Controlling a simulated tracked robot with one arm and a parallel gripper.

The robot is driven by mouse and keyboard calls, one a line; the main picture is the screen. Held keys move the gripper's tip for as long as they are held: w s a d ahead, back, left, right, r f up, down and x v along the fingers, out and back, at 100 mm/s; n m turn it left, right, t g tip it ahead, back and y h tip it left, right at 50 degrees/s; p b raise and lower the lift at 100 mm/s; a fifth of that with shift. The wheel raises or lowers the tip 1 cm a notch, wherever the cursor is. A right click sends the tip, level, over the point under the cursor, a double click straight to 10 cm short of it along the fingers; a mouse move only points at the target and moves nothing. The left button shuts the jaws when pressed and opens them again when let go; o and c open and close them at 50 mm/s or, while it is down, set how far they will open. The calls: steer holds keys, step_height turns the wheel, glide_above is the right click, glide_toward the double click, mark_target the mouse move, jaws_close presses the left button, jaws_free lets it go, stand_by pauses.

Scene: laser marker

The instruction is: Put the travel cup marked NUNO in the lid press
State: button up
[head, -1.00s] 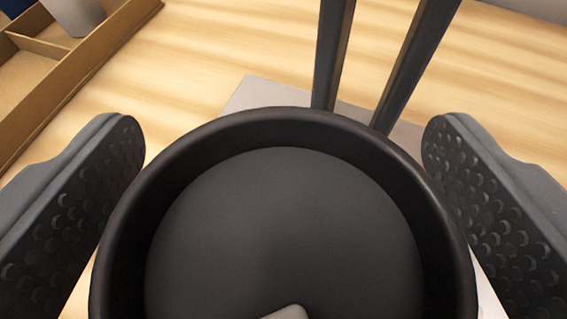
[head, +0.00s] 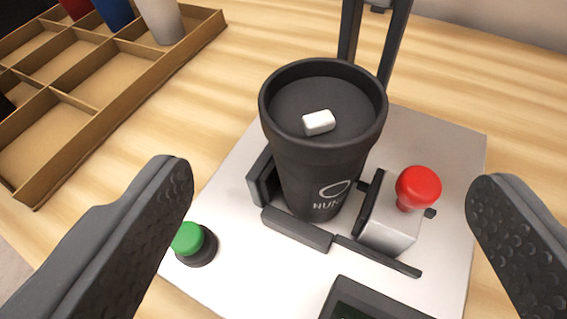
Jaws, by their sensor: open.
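A black travel cup (head: 318,165) with a black lid and a small white tab on top stands upright in a device on a light grey base plate. Its front carries a ring mark and lettering that reads "NUN", with the rest cut off at the curve. Dark jaws (head: 297,229) and a metal block surround the cup's foot. Two dark posts (head: 372,45) rise behind it. My gripper (head: 330,205) is open and empty, its fingers well apart on either side and back from the cup, not touching it.
A green button (head: 188,238) sits at the plate's front left and a red knob (head: 418,187) on the right. A dark display box (head: 365,305) is at the front. A wooden compartment tray (head: 120,105) with several cups stands at upper left. Table between is clear.

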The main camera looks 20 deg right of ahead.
steer(key=shift+s, duration=0.1)
steer(key=w+a+r+n+t+y, duration=0.1)
steer(key=w+a+r+n+y, duration=0.1)
steer(key=a+r, duration=0.8)
steer(key=w+a+r+n+t+y, duration=0.1)
steer(key=w+a+r+n, duration=0.1)
steer(key=a+r, duration=0.85)
steer(key=s+a+r+y, duration=0.1)
steer(key=s+a+r, duration=0.3)
steer(key=r, duration=0.5)
steer(key=s+a+r+n+t+y, duration=0.1)
steer(key=s+a+r+y, duration=0.1)
steer(key=s+a+r, duration=0.3)
steer(key=a+r, duration=0.4)
steer(key=shift+s+n, duration=0.2)
steer(key=shift+n, duration=0.1)
steer(key=shift+r, duration=0.1)
step_height(320, 180, up, 6)
steer(key=p, duration=0.6)
